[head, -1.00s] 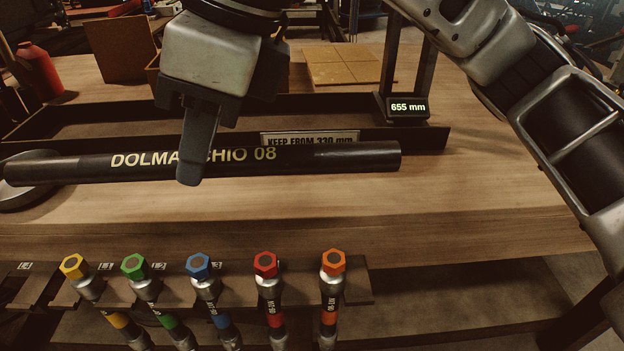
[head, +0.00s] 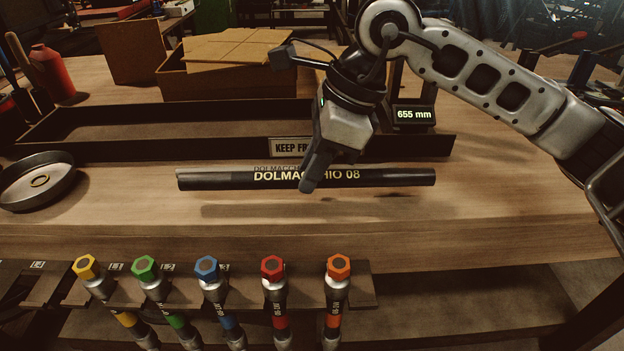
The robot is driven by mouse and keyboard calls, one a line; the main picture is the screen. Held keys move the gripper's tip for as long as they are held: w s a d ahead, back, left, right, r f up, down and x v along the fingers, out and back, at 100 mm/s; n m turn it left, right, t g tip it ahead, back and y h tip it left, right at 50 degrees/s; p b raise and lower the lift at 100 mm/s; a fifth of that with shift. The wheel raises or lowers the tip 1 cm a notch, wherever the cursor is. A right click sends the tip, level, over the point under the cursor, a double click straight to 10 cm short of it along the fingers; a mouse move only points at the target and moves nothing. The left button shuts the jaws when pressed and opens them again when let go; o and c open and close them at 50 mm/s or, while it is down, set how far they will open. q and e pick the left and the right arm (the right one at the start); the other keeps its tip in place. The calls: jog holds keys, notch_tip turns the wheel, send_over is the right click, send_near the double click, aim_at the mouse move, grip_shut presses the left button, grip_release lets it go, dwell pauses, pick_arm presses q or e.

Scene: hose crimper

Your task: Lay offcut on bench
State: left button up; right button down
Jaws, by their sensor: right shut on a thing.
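The offcut (head: 220,179) is a dark hose length lettered "DOLMACCHIO 08". It is level, running left to right, held a little above the bench (head: 480,205) with its shadow on the wood below it. My right gripper (head: 309,186) is shut on the offcut near its middle and hides part of the lettering. My left gripper is not in view.
A display (head: 413,114) reads 655 mm. A round metal dish (head: 40,180) sits at left. Several colour-capped fittings (head: 272,268) stand along the front. Bare wood lies at right.

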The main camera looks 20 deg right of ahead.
notch_tip(320, 180, down, 3)
jog(key=shift+f, duration=0.1)
jog(key=c, duration=1.3)
grip_release()
jog(key=shift+o, duration=0.2)
